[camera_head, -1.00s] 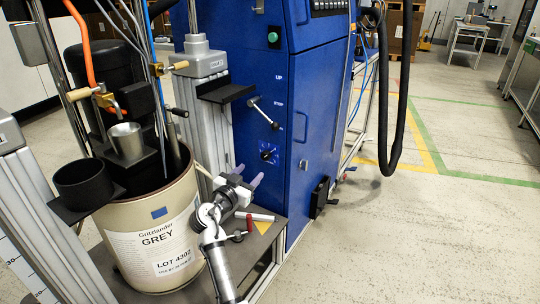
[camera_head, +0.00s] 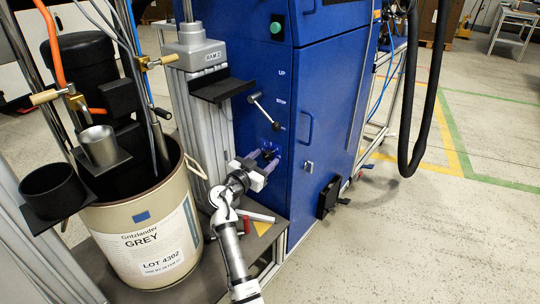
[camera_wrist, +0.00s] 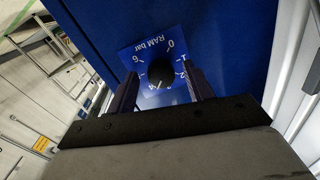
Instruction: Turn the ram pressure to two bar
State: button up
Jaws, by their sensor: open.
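The ram pressure knob (camera_wrist: 161,73) is black and round, on a blue dial plate (camera_wrist: 165,47) marked "RAM bar" with figures from 0 to 6. The plate appears upside down in the wrist view. A small pale mark shows at the knob's lower edge, near the 4; I cannot tell the setting for sure. My gripper (camera_wrist: 163,78) is open, with one dark finger on each side of the knob. Gaps show between the fingers and the knob. In the head view my gripper (camera_head: 270,165) is at the blue cabinet's front, partly hiding the knob.
The blue cabinet (camera_head: 330,110) carries a lever (camera_head: 263,108) marked UP and STOP above the knob. A beige drum (camera_head: 145,235) labelled GREY stands left. A red-handled item (camera_head: 247,224) lies on the platform below my gripper. Open floor (camera_head: 430,230) is to the right.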

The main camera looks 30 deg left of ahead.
jog(key=shift+w, duration=0.1)
jog(key=c, duration=1)
